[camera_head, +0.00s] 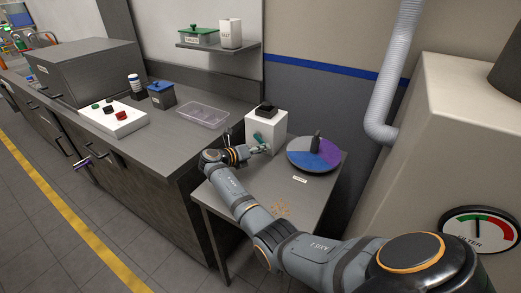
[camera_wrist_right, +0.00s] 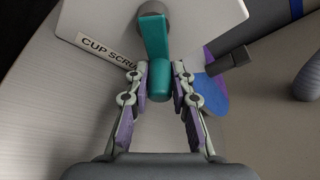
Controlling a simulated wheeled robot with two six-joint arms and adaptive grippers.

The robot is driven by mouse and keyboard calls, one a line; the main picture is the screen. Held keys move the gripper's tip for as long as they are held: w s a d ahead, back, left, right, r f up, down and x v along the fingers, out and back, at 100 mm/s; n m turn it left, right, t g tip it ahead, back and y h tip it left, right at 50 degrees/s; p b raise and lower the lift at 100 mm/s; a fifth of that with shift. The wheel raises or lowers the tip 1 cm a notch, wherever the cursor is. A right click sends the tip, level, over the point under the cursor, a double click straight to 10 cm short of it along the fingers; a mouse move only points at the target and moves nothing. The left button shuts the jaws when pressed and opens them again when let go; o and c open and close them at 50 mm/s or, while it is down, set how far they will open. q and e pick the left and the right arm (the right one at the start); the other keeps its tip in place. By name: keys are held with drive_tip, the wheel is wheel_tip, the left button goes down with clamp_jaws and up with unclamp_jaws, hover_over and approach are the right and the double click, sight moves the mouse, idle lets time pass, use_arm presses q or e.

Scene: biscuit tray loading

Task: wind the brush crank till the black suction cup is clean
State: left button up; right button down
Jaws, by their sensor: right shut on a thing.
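A white box (camera_head: 264,134), labelled "CUP SCRU..." in the wrist view, stands on the small grey table. Its teal crank (camera_head: 259,138) is on the front; in the wrist view the crank arm (camera_wrist_right: 156,38) runs from a grey hub to a rounded grip. My right gripper (camera_head: 247,152) is at the crank, its purple-padded fingers (camera_wrist_right: 159,88) shut on the grip from both sides. A black piece (camera_head: 266,110) sits on top of the box; I cannot tell whether it is the suction cup or how clean it is. My left gripper is not in view.
A round grey, blue and purple disc (camera_head: 302,160) with a dark knob is right of the box. A clear tray (camera_head: 203,116) and a white button panel (camera_head: 113,118) are on the left counter. A ribbed duct (camera_head: 390,75) hangs at right.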

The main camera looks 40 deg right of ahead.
drive_tip(key=shift+w+r+m+p, duration=0.1)
drive_tip(key=shift+m+p, duration=0.2)
drive_tip(key=shift+p, duration=0.45)
drive_tip(key=shift+w+a+f+m+t+y+p, duration=0.15)
drive_tip(key=shift+w+f+m+t+y+p, duration=0.2)
drive_tip(key=shift+m+p, duration=0.65)
drive_tip(key=shift+w+a+f+m+t+y+p, duration=0.2)
drive_tip(key=shift+m+t+y+p, duration=0.3)
drive_tip(key=shift+p, duration=0.55)
drive_tip(key=shift+w+a+f+m+t+p, duration=0.1)
drive_tip(key=shift+w+f+m+t+p, duration=0.25)
drive_tip(key=shift+m+t+p, duration=0.15)
drive_tip(key=c, duration=1.2)
unclamp_jaws()
drive_tip(key=shift+o, duration=0.2)
drive_tip(key=shift+a+r, duration=0.1)
